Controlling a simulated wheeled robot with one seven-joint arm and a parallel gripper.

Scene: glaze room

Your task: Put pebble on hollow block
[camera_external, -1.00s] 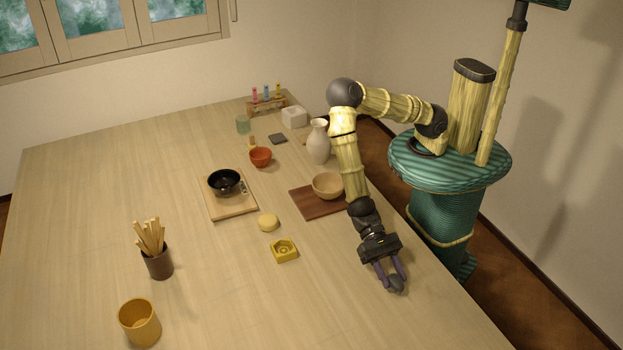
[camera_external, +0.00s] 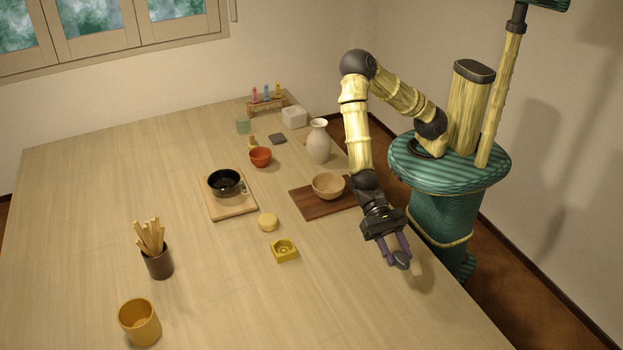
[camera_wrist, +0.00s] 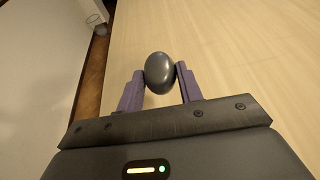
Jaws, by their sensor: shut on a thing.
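My gripper (camera_external: 398,253) is shut on a dark grey, smooth, oval pebble (camera_external: 402,261) near the table's right edge. The wrist view shows the pebble (camera_wrist: 159,72) pinched between the two purple fingers, with the table surface beyond it. The pebble is held above the table, with a shadow below it. The hollow block (camera_external: 285,251) is yellow, with a round opening in its top. It sits on the table to the left of my gripper, well apart from it.
A round yellow piece (camera_external: 268,222) lies just behind the block. A wooden bowl (camera_external: 327,185) stands on a dark board (camera_external: 306,204), with a pale vase (camera_external: 319,142) behind. A black pan (camera_external: 224,181) is on a light board (camera_external: 232,211).

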